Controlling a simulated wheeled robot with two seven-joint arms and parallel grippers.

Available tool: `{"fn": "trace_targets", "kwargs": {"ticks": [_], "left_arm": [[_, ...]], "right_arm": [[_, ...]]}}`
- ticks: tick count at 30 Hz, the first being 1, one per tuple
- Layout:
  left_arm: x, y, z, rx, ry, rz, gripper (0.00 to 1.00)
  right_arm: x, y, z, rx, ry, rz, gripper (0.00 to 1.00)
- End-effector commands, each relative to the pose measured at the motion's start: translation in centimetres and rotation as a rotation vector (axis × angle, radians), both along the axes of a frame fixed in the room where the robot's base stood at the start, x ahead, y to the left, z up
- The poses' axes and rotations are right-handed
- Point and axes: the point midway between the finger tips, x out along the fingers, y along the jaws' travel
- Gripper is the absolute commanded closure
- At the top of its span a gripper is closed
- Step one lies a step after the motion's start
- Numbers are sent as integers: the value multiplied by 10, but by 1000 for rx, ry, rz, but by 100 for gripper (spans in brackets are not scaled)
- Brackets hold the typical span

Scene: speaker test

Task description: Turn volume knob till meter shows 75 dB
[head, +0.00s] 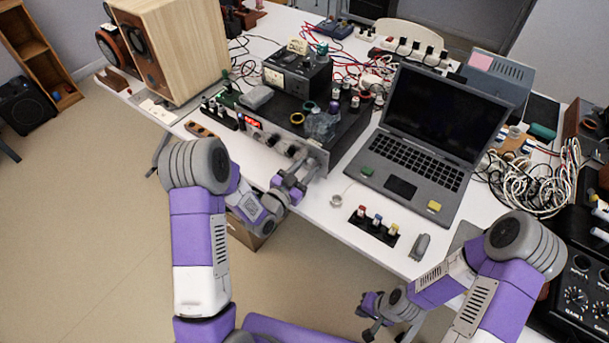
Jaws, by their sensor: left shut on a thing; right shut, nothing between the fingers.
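A silver-fronted amplifier (258,134) stands on the white table with a row of dark knobs and a small red lit display (252,122), too small to read. My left gripper (298,178) is at the right end of this front panel. It is shut on a knob there, apparently the volume knob, which the fingers mostly hide. A black box with a pale dial meter (274,77) stands behind the amplifier; its reading cannot be made out. My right gripper (370,318) is shut and empty, low in front of the table's edge.
An open laptop (413,165) with a dark screen stands right of the amplifier. A wooden speaker (177,50) is at the back left. A small connector strip (374,226) lies near the front edge. Tangled cables (535,185) and a black mixer (580,290) are at the right.

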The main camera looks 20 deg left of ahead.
Motion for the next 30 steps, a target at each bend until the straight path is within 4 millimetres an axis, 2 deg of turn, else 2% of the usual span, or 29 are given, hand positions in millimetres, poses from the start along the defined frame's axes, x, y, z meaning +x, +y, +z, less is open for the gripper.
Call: {"fn": "trace_targets", "kwargs": {"ticks": [3, 10, 30], "left_arm": [[0, 0, -2, 73, -30, -1, 91], [0, 0, -1, 175, -67, 1, 91], [0, -1, 1, 225, -83, 0, 91]], "right_arm": [[0, 0, -14, 0, 0, 0, 100], [0, 0, -26, 0, 0, 0, 100], [0, 0, -30, 0, 0, 0, 100]]}}
